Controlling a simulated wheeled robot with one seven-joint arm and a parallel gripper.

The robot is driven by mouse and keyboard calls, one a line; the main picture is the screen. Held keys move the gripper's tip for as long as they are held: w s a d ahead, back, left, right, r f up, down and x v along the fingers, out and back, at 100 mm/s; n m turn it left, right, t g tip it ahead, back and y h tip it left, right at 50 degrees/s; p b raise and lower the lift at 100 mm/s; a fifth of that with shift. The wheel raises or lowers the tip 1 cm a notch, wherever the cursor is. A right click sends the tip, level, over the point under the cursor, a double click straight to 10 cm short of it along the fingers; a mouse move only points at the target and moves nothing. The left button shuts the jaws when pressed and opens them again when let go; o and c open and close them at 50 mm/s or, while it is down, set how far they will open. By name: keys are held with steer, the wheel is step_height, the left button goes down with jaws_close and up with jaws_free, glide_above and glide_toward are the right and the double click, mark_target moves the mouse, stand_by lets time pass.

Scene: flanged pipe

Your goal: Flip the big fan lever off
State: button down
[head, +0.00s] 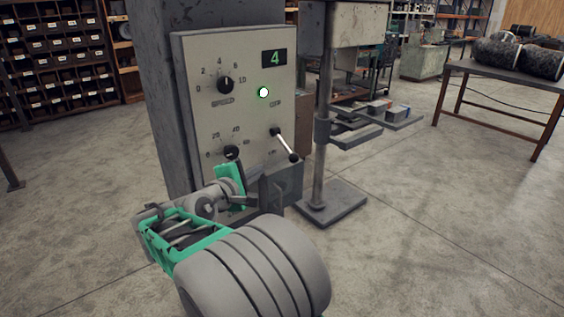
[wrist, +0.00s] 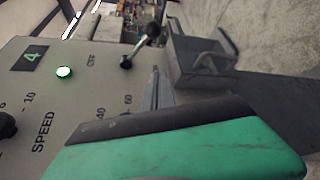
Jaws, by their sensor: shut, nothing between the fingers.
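The lever (head: 285,145) is on the grey control panel (head: 240,125), at its right side below the display. It has a dark pivot and a light rod, and its black ball end points down and right in the head view. It also shows in the wrist view (wrist: 140,46), top centre. A round indicator (head: 263,92) above it glows white with a green rim. My gripper (head: 232,180), with green fingers, is shut and empty, left of and below the lever and apart from it. It hides part of the lower panel. A green finger fills the wrist view's bottom.
An upper knob (head: 226,85) and a lower knob (head: 232,152) sit on the panel's left. A green display (head: 274,57) reads 4. A dark grey box (head: 283,183) juts out below the lever. A post on a base plate (head: 332,203) stands to the right.

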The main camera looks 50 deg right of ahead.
mark_target(285, 146)
steer(key=s+d+p, duration=0.1)
steer(key=d+p, duration=0.1)
steer(key=d, duration=0.7)
steer(key=shift+s+d+f+p, duration=0.15)
steer(key=shift+d+f+p, duration=0.1)
steer(key=shift+p, duration=0.15)
steer(key=shift+r, duration=0.1)
steer(key=shift+s+a+r+p, duration=0.1)
steer(key=shift+r+p, duration=0.1)
steer(key=shift+p, duration=0.45)
